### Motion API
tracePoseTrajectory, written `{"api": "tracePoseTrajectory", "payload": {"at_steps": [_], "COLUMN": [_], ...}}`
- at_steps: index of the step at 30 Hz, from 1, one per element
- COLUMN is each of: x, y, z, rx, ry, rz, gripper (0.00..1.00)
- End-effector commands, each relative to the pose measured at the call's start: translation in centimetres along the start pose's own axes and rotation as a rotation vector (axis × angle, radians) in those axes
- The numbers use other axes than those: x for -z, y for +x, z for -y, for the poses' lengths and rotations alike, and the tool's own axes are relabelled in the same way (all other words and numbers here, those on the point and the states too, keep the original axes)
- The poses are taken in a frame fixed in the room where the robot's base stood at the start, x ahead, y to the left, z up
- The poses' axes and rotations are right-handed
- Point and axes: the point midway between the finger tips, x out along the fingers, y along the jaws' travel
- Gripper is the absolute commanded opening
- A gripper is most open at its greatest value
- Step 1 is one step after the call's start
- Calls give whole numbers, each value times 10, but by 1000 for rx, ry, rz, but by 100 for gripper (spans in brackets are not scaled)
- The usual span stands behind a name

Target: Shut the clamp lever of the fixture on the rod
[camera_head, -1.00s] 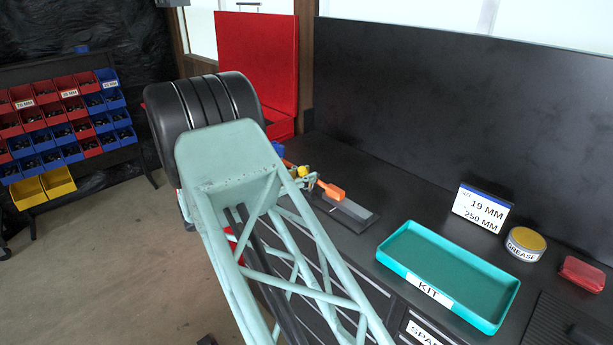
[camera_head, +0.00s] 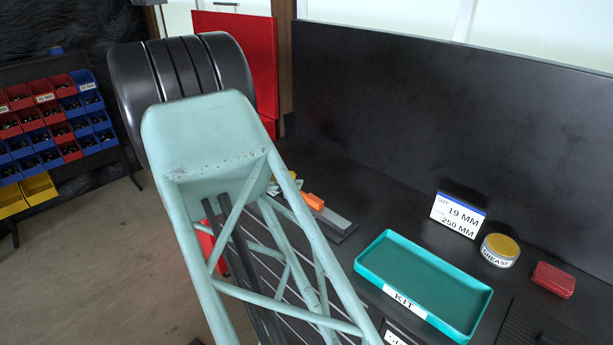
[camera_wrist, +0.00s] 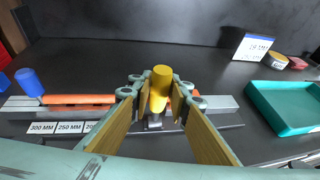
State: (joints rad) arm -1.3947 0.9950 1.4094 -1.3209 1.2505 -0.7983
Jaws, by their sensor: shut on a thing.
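My gripper (camera_wrist: 160,98) is shut on the yellow knob (camera_wrist: 161,78) of the clamp lever, one tan finger pad on each side of it. The knob stands upright between the fingertips in the wrist view. The fixture (camera_wrist: 228,101) is a low grey rail on the dark bench, with an orange bar (camera_wrist: 80,99) along it to the left. The fingers hide the clamp's middle, and I cannot tell how the rod sits in it. In the head view my arm covers most of the fixture; its orange part (camera_head: 314,201) and grey end (camera_head: 336,221) show.
A teal KIT tray (camera_head: 372,262) stands right of the fixture. Behind it are a size sign (camera_head: 459,214), a grease tin (camera_head: 500,250) and a red box (camera_head: 553,279). A blue knob (camera_wrist: 28,80) stands left of the clamp. A dark panel (camera_head: 440,120) backs the bench.

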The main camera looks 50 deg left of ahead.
Motion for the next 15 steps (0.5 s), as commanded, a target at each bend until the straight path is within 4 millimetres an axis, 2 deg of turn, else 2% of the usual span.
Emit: {"api": "tracePoseTrajectory", "payload": {"at_steps": [4,15], "x": [-3,-4], "y": [-3,9], "z": [-4,-8], "rx": [-2,6], "ry": [-15,-46], "rz": [-70,-222], "gripper": [0,0]}}
